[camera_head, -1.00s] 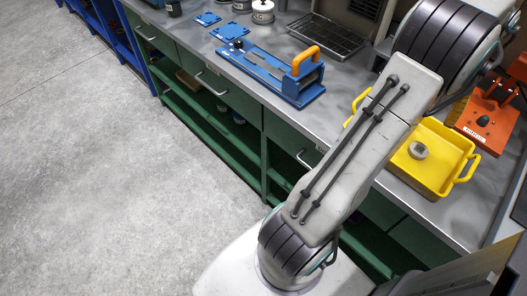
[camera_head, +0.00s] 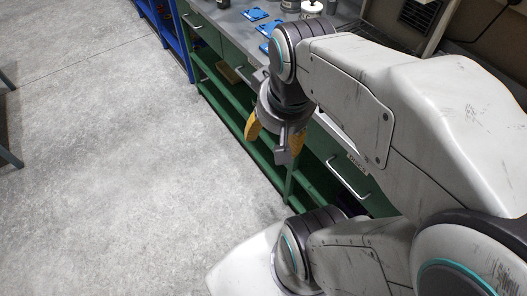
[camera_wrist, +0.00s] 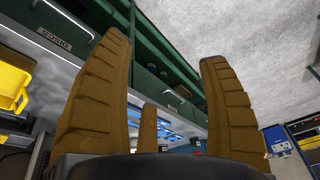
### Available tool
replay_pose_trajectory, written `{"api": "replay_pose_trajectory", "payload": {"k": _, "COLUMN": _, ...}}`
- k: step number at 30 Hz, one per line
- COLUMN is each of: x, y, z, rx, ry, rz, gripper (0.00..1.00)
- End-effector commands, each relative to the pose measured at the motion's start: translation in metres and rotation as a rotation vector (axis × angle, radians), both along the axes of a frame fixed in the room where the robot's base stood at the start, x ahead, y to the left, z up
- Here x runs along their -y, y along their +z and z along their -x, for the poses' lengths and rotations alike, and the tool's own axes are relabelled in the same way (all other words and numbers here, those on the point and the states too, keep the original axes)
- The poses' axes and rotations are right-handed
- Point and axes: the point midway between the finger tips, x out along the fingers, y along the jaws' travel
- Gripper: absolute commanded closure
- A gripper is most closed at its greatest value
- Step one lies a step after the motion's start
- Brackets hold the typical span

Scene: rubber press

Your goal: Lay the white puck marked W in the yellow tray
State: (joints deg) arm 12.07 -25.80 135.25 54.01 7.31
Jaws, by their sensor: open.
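My gripper (camera_head: 275,140) is open and empty, hanging in front of the green bench in the head view. Its ochre fingers stand wide apart in the wrist view (camera_wrist: 163,62), with nothing between them. A yellow tray (camera_wrist: 12,84) shows in part at the left edge of the wrist view, apart from my fingers. In the head view my arm hides the area of the tray. I cannot make out a white puck marked W in either current view.
The green bench has drawers, open shelves and a grey worktop (camera_head: 228,20). Blue flat pieces (camera_head: 255,14) and a white round item (camera_head: 312,8) lie at its far end. A blue rack (camera_head: 168,35) stands beyond.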

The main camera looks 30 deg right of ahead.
Motion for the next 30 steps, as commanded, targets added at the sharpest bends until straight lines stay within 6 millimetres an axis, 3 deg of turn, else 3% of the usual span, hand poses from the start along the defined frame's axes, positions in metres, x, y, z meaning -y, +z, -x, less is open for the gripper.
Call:
{"api": "replay_pose_trajectory", "payload": {"k": 3, "x": -0.024, "y": -0.008, "z": 0.014, "rx": 0.018, "ry": 0.167, "rz": 0.021, "gripper": 0.31}}
{"api": "replay_pose_trajectory", "payload": {"k": 9, "x": -0.041, "y": -0.015, "z": 0.027, "rx": 0.034, "ry": 0.308, "rz": 0.041, "gripper": 0.31}}
{"api": "replay_pose_trajectory", "payload": {"k": 30, "x": -0.044, "y": -0.017, "z": 0.029, "rx": 0.036, "ry": 0.334, "rz": 0.044, "gripper": 0.31}}
